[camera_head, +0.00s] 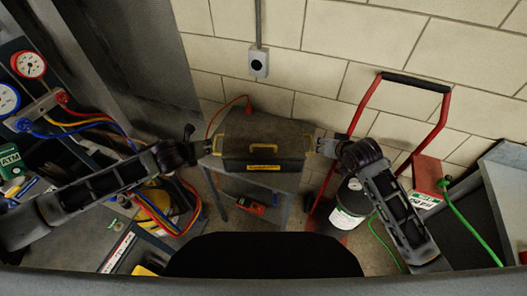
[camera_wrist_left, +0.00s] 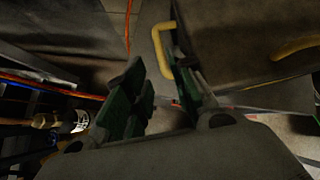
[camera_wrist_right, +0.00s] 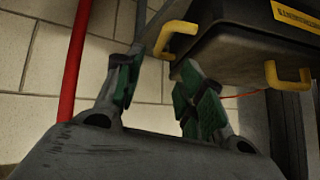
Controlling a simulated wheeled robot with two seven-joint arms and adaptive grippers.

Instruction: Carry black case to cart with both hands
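The black case (camera_head: 262,139) sits upright on a small grey stand (camera_head: 262,182) in the middle of the head view. It has a yellow label on its front and yellow handles at its sides. My left gripper (camera_head: 199,143) is at the case's left side; in the left wrist view its open fingers (camera_wrist_left: 158,82) are close to a yellow handle (camera_wrist_left: 158,42). My right gripper (camera_head: 327,146) is at the right side; in the right wrist view its open fingers (camera_wrist_right: 155,80) have a yellow handle (camera_wrist_right: 174,33) just beyond their tips. Contact with either handle is unclear.
A red hand truck (camera_head: 359,104) with a dark cylinder (camera_head: 351,205) stands close on the right. A gauge set (camera_head: 31,66) with coloured hoses is at the left. A red device (camera_head: 250,205) lies under the case's stand. A block wall is behind.

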